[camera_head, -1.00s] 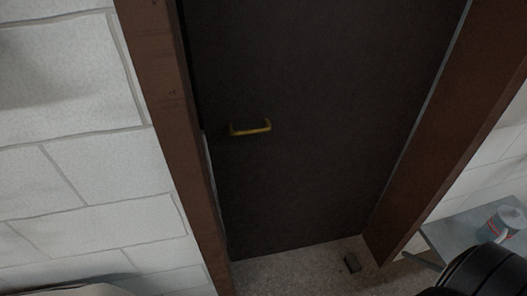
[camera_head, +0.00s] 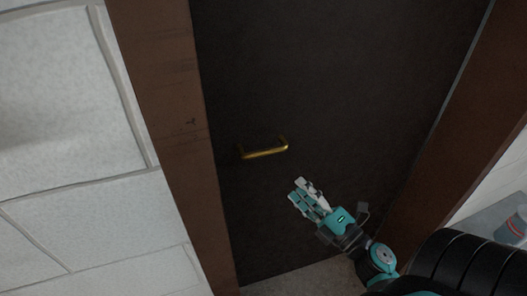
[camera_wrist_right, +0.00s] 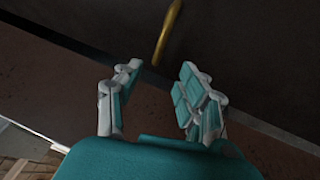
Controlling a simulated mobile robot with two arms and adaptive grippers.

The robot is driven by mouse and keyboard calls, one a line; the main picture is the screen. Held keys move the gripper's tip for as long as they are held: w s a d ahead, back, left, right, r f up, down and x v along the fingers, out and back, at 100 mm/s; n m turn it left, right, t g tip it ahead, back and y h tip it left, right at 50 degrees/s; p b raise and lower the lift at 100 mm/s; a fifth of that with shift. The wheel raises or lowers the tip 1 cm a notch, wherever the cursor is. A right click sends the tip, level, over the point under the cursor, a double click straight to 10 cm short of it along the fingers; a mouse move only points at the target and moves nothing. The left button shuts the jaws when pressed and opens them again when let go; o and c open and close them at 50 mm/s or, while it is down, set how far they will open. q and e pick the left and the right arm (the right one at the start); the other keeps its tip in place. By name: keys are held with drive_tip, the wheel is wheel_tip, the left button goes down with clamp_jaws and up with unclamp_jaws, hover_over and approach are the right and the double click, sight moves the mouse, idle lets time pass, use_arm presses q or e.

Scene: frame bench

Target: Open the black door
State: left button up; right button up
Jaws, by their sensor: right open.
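The black door (camera_head: 330,90) fills the middle of the head view inside a brown frame. It looks shut. Its brass handle (camera_head: 264,152) is a short bar near the door's left edge. My right gripper (camera_head: 301,187) is in front of the door, below and right of the handle in the picture, and apart from it. In the right wrist view my right gripper (camera_wrist_right: 157,82) has its fingers spread with nothing between them. The handle (camera_wrist_right: 168,32) shows there beyond the fingertips. My left gripper is not in view.
The brown door frame stands on both sides, with a left post (camera_head: 165,130) and a right post (camera_head: 465,130). A white block wall (camera_head: 80,150) is at left. A grey table (camera_head: 480,222) with a can (camera_head: 518,228) is at the right edge.

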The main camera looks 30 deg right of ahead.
drive_tip(key=p, duration=0.1)
approach(264, 155)
drive_tip(key=p+x, duration=0.3)
drive_tip(key=x, duration=0.7)
drive_tip(key=shift+w, duration=0.35)
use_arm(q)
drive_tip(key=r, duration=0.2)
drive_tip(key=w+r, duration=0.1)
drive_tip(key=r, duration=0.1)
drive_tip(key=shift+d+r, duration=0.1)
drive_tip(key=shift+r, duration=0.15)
use_arm(e)
clamp_jaws()
